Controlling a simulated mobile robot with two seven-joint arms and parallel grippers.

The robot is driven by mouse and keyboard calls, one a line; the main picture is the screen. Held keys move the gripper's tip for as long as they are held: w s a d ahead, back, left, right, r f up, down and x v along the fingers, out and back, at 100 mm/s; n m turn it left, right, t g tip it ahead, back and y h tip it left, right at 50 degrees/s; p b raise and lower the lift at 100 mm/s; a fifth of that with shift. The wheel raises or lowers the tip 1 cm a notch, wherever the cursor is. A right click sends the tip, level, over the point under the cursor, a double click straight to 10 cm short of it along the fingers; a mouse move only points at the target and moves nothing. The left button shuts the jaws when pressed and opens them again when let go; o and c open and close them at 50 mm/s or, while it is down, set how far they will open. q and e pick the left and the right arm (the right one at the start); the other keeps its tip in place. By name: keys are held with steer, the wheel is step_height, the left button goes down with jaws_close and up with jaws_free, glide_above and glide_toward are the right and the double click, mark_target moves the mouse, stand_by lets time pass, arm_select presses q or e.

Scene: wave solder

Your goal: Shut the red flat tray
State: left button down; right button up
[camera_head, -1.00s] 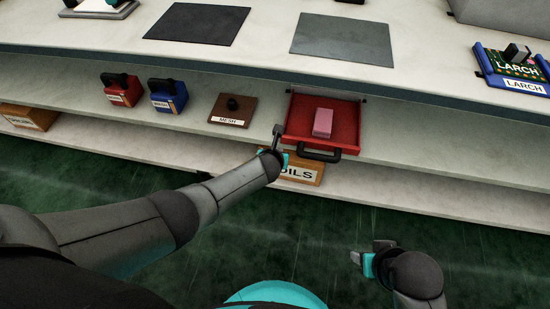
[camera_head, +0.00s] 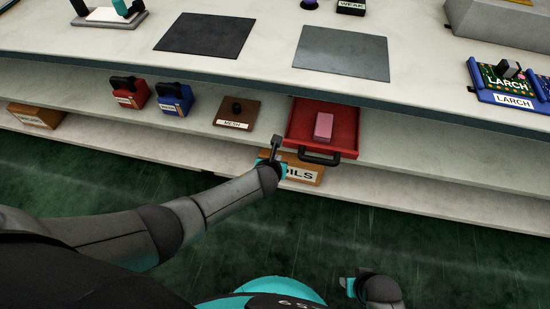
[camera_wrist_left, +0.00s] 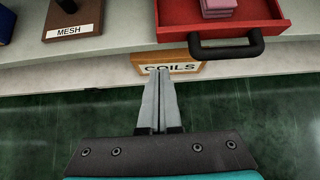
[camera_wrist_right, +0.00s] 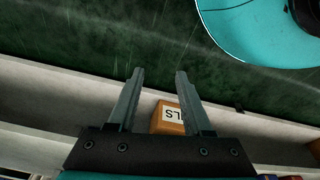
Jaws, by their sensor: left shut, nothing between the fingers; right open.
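The red flat tray (camera_head: 342,134) sticks out from under the counter above the middle shelf, pulled open toward me. A pink block (camera_head: 323,126) lies in it. Its black handle (camera_head: 319,158) is on the front and also shows in the left wrist view (camera_wrist_left: 228,48). My left gripper (camera_head: 276,143) is shut and empty, just left of the handle and in front of the tray, apart from the handle in the left wrist view. My right gripper (camera_head: 352,280) is open and empty, low over the green floor, well away from the tray.
A brown MESH board (camera_head: 235,112) and blue (camera_head: 174,99) and red (camera_head: 129,94) handled blocks stand on the shelf left of the tray. A COILS box (camera_head: 305,168) sits on the lower shelf below the tray. The counter edge (camera_head: 250,82) overhangs the tray's back.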

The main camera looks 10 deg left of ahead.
arm_select(q)
steer(key=shift+p+v, duration=1.25)
steer(key=shift+v, duration=0.45)
arm_select(e)
steer(key=shift+s+d+f, duration=0.45)
steer(key=shift+s+f, duration=0.1)
steer(key=shift+f, duration=0.15)
steer(key=shift+s+d+f, duration=0.45)
steer(key=shift+s+f, duration=0.1)
steer(key=shift+f, duration=0.15)
steer(key=shift+s+d+f, duration=0.45)
steer(key=shift+s+f, duration=0.1)
steer(key=shift+f, duration=0.15)
